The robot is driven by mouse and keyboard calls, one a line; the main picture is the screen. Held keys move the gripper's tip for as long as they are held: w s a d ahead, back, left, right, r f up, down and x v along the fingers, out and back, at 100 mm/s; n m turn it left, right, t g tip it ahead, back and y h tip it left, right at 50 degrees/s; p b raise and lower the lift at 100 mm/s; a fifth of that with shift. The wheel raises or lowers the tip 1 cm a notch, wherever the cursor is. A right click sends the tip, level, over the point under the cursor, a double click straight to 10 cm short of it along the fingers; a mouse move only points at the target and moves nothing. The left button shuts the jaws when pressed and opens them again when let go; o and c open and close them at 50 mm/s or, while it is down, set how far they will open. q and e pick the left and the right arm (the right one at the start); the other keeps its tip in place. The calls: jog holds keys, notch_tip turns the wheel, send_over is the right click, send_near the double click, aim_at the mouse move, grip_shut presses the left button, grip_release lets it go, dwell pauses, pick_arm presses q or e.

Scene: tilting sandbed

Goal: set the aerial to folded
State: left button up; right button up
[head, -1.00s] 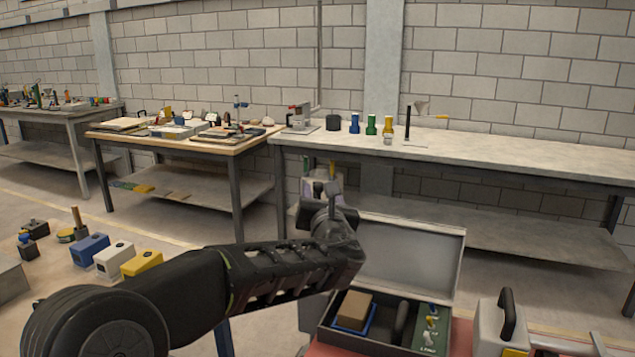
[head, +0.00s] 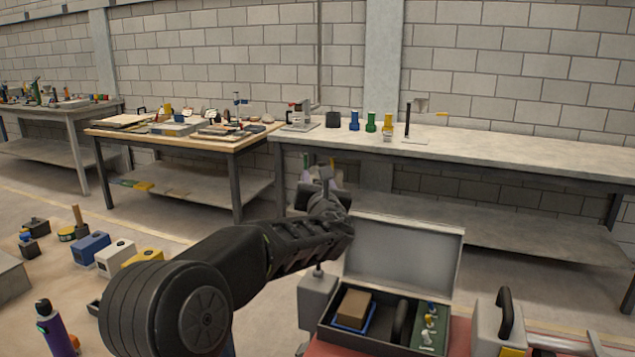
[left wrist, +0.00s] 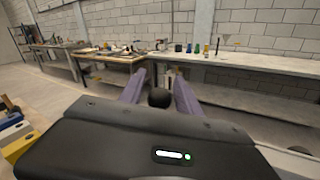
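I cannot surely pick out the aerial. A grey box (head: 317,297) with a short thin stalk on top stands left of the open case in the head view. My left forearm hides what is above the stalk. My left gripper (head: 325,182) is beyond the forearm, above and left of the case lid. In the left wrist view the two purple fingers of this gripper (left wrist: 158,88) stand apart. A round black knob (left wrist: 160,98) shows between them near their base; I cannot tell whether it touches them. My right gripper is not in view.
An open grey case (head: 405,250) holds a brown block and small parts. A grey box with a black handle (head: 499,328) stands right of it. Blue, white and yellow blocks (head: 115,257) are at the left. A long workbench (head: 520,160) runs along the wall.

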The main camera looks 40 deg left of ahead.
pick_arm(q)
grip_shut()
dwell(1.2)
